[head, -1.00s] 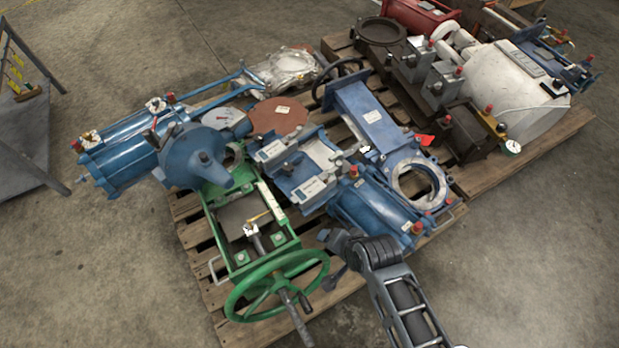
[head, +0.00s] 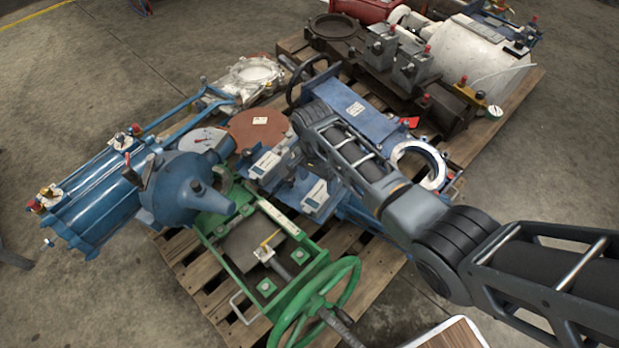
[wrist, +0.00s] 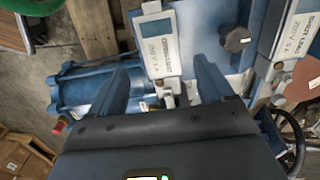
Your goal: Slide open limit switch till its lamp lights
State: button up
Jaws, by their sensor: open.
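Two grey limit switch boxes stand on the blue valve gear. In the wrist view one box (wrist: 155,42), with a 250V 6A label whose top line I cannot read surely, lies just beyond my fingertips. The other box (wrist: 294,35) is at the right; its label seems to read SHUT LIMIT. In the head view they are the left box (head: 265,164) and right box (head: 316,195); I cannot match them surely. My gripper (wrist: 161,80) is open, its dark fingers either side of small metal parts below the first box. No lit lamp can be made out. My arm hides the gripper in the head view.
A blue cylinder (wrist: 88,88) lies close left of my fingers, and a dark knob (wrist: 236,40) sits between the boxes. A green frame with a handwheel (head: 315,300) is in front.

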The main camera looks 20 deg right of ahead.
aim_at(319, 195)
jog(key=shift+s+f+b, duration=0.15)
jog(key=shift+f+b, duration=2.25)
jog(key=shift+f, duration=0.2)
jog(key=shift+s+d+f+b, duration=0.1)
jog(key=shift+f+b, duration=0.5)
jog(key=shift+f, duration=0.45)
jog(key=shift+s+f+b, duration=0.1)
jog(key=shift+f+b, duration=0.5)
jog(key=shift+f, duration=0.4)
jog(key=shift+c, duration=0.4)
